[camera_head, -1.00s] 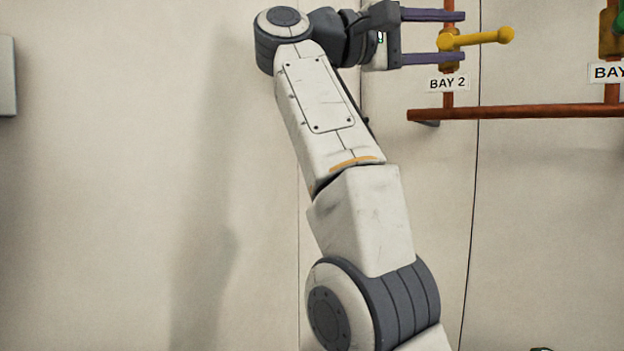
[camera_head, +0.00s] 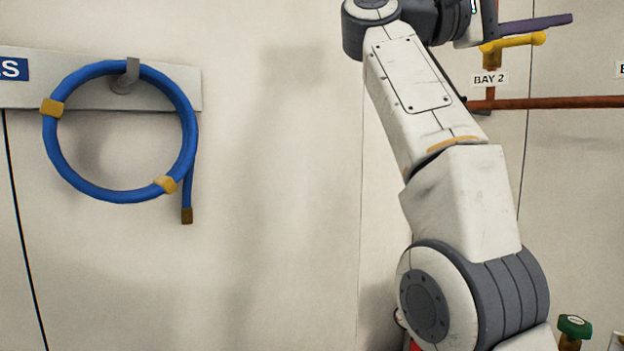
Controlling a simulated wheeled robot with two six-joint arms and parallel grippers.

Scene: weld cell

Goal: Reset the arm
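My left arm rises at right of centre, bent at its elbow near the top edge. Its gripper (camera_head: 535,24) points right at the top of the picture and is cut off by the top edge. One purple finger shows, with a clear gap above it; the other finger is out of frame. The gripper looks open and empty. A yellow valve handle (camera_head: 515,42) lies level just below the visible finger in the picture; I cannot tell whether they touch. My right gripper is not in view.
A "BAY 2" label (camera_head: 488,79) and a copper-red pipe (camera_head: 560,102) are beside the arm. A blue hose coil (camera_head: 190,130) hangs from a wall plate (camera_head: 20,92) at left. A green-topped valve (camera_head: 575,327) stands at lower right. The wall between hose and arm is bare.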

